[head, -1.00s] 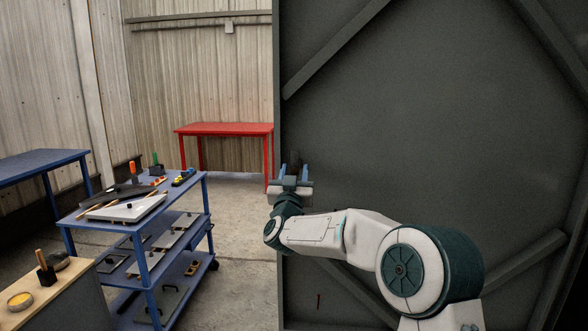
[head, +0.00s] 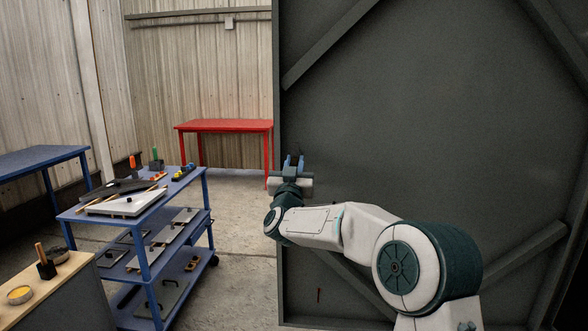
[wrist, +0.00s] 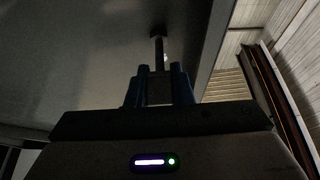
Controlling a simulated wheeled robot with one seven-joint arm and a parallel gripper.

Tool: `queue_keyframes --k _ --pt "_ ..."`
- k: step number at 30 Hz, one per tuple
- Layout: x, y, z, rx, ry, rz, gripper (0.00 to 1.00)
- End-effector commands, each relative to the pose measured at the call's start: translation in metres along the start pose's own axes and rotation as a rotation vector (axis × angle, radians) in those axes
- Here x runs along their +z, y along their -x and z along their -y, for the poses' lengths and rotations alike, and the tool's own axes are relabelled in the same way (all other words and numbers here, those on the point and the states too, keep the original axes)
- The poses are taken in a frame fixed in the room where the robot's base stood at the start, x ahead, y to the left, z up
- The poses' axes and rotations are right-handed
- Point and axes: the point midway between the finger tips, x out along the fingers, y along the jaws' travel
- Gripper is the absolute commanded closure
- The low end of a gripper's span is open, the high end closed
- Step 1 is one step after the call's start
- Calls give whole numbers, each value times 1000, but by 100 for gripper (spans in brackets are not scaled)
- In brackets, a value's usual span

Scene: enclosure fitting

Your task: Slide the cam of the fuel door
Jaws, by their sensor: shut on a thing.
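The fuel door (head: 420,130) is a large dark grey panel with diagonal braces, filling the right half of the head view. It also shows in the wrist view (wrist: 90,50) as a grey surface. My gripper (head: 294,162) is near the door's left edge with its blue fingers close together. In the wrist view my gripper (wrist: 159,76) is shut on the cam (wrist: 158,52), a dark slim piece with a wider dark end standing off the door. The part of the cam between the fingers is mostly hidden and dark.
A blue cart (head: 148,250) with tools and plates stands at left. A red table (head: 225,126) is at the back and a blue table (head: 40,163) at far left. A wooden-topped bench (head: 50,285) is at lower left. Floor between cart and door is clear.

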Motion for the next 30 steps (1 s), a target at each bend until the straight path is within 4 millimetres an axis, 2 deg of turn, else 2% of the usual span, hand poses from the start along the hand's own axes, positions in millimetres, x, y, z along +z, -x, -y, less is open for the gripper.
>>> queue_keyframes --k 1,11,12,14,24,30 --pt "18 5 0 -2 3 20 100" --pt "20 5 0 -2 3 28 100" --pt "20 5 0 -2 3 28 72" --pt "19 5 0 -3 3 27 58" --pt "14 7 0 -3 2 18 58" --pt "15 29 1 -4 2 17 58"
